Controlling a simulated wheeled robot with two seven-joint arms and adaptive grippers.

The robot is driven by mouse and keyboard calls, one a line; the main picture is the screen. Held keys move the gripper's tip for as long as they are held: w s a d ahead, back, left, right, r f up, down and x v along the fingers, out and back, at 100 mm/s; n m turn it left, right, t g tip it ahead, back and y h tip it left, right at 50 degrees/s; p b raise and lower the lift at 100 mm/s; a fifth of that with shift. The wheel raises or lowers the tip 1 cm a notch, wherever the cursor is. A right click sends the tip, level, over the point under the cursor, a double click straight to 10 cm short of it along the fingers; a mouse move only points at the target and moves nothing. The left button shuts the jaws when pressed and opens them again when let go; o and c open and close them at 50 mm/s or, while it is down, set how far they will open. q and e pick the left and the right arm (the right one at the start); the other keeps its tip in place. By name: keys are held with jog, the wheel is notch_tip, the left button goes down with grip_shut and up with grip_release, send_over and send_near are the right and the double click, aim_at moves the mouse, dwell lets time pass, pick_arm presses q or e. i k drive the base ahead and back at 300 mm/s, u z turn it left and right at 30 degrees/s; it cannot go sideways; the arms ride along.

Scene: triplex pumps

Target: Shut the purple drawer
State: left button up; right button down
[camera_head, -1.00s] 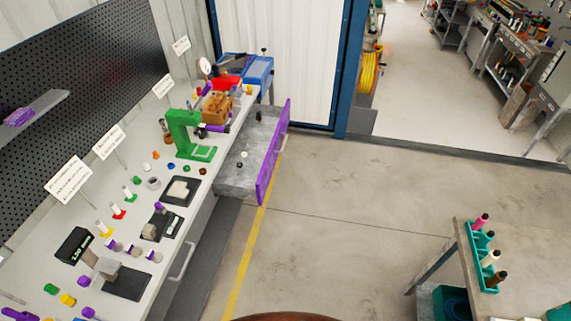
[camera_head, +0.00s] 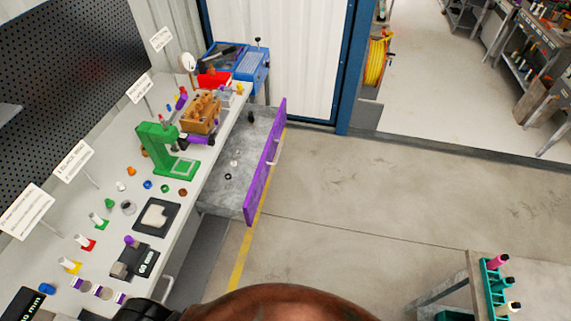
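The purple drawer (camera_head: 265,165) stands pulled out from the far part of the long workbench on the left. Its purple front panel faces right, and its grey inside (camera_head: 228,160) shows a few small round parts on the bottom. A handle (camera_head: 277,143) sits on the panel's outer face. A dark piece of my own body shows at the bottom edge, left of the middle. Neither gripper can be made out.
The workbench top (camera_head: 200,185) carries a green press (camera_head: 160,150), a brown wooden block (camera_head: 202,112), a red bin (camera_head: 213,79) and several small parts. A teal rack (camera_head: 497,290) stands on a table at lower right. The floor (camera_head: 350,210) right of the drawer is clear.

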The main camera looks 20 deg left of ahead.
aim_at(238, 198)
jog(key=u, duration=0.3)
jog(key=i, duration=0.95)
jog(key=u, duration=0.55)
